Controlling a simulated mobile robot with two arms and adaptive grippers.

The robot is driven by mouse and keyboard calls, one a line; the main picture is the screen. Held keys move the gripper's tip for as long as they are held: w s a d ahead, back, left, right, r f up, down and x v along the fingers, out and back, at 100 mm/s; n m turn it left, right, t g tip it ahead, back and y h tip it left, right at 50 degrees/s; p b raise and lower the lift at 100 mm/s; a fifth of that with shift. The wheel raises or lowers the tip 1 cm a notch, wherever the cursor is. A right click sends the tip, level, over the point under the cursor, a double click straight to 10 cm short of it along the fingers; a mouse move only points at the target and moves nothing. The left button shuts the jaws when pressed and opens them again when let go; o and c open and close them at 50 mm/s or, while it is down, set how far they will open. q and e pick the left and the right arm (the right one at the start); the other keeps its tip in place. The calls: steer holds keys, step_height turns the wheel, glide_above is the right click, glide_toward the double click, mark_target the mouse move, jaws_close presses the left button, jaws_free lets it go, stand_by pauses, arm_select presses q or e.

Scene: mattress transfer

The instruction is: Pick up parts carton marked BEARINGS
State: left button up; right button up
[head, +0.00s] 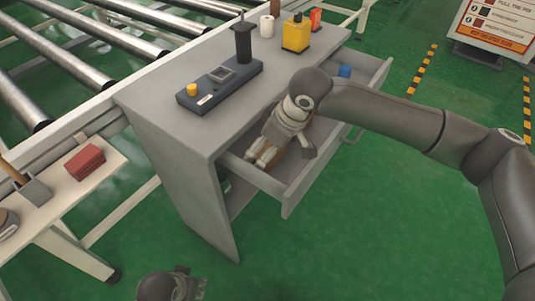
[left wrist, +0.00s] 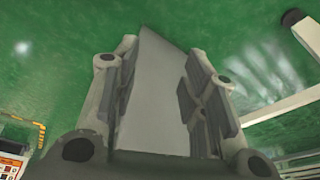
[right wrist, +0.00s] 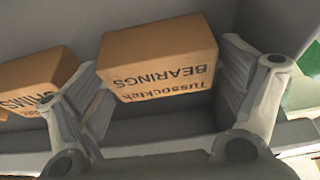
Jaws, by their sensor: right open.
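The BEARINGS carton (right wrist: 157,60) is a brown box with dark lettering, upside down in the right wrist view. It lies in the open grey drawer (head: 330,165); the head view shows only bits of brown there behind my gripper. My right gripper (head: 284,152) is open and points down into the drawer. In the right wrist view its fingers (right wrist: 158,75) are at either end of the carton, the right one close to its end; contact cannot be told. My left gripper (head: 187,283) is low at the bottom of the head view, open, with a grey panel (left wrist: 155,100) showing between its fingers.
A second carton, its lettering partly hidden (right wrist: 35,80), lies left of the BEARINGS carton. A blue item (head: 345,71) is at the drawer's far end. The grey cabinet top (head: 150,98) holds a dark device (head: 219,84) and a yellow box (head: 296,34). Green floor is clear in front.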

steer(key=shift+w+a+f, duration=0.1)
steer(key=shift+a+f, duration=0.05)
steer(key=shift+f, duration=0.3)
steer(key=shift+c, duration=0.5)
steer(key=c, duration=0.7)
steer(key=shift+c, duration=0.5)
steer(key=shift+r, duration=0.15)
